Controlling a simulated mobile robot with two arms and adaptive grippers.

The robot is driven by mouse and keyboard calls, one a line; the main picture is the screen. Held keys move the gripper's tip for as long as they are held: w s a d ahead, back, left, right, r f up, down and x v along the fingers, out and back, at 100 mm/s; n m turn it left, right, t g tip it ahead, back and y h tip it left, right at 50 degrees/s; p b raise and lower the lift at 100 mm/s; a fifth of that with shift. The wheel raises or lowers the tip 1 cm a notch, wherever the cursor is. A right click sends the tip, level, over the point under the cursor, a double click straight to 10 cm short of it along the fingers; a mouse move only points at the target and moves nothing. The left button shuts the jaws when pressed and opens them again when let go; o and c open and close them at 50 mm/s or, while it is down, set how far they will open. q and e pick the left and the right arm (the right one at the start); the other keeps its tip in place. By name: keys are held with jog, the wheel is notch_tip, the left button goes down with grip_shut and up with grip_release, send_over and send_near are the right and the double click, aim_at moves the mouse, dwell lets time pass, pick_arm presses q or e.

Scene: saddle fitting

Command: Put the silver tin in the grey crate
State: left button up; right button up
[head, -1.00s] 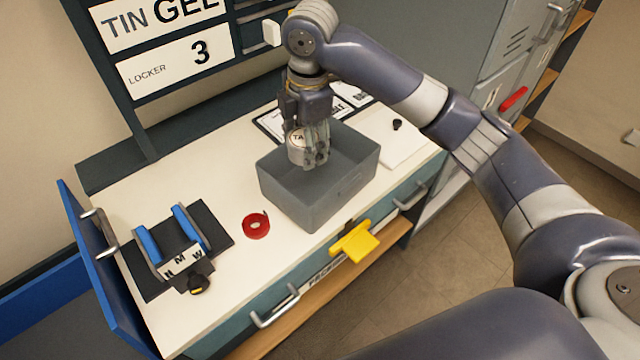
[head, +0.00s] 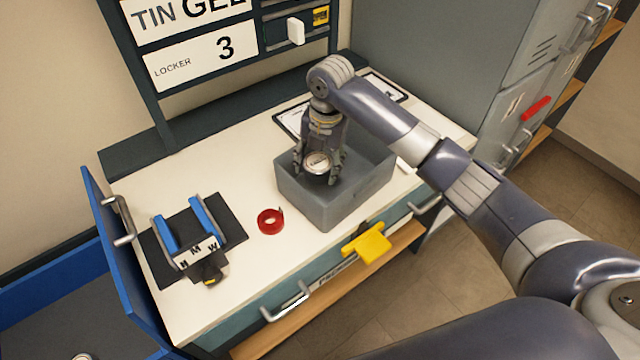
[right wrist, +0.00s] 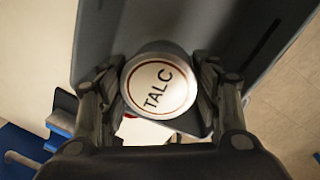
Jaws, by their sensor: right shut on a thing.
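The silver tin (head: 317,164) has a pale round lid. In the right wrist view its lid (right wrist: 158,88) reads TALC inside a dark red ring. My right gripper (head: 318,172) is shut on the tin, with a finger on each side; the fingers also show in the right wrist view (right wrist: 160,95). The grey crate (head: 312,207) stands on the white counter, and the tin is within its opening as seen from the head. I cannot tell whether the tin touches the crate floor. My left gripper is not in view.
A red tape roll (head: 270,221) lies left of the crate. A dark stand with blue rails (head: 190,235) sits further left on the white counter (head: 240,285). A yellow bracket (head: 368,243) juts from the counter front. A blue door (head: 118,255) stands open at the left end.

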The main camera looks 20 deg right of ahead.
aim_at(322, 163)
notch_tip(322, 163, down, 8)
jog(key=shift+s+r+p, duration=0.1)
jog(key=shift+p, duration=0.4)
jog(key=shift+f, duration=0.45)
jog(key=shift+f, duration=0.15)
jog(key=o, duration=1.2)
jog(key=r, duration=0.4)
jog(key=r+b, duration=0.1)
jog(key=r, duration=0.3)
jog(key=d+r, duration=0.1)
jog(key=r, duration=0.3)
jog(key=shift+s+r, duration=0.15)
jog(key=shift+s, duration=0.15)
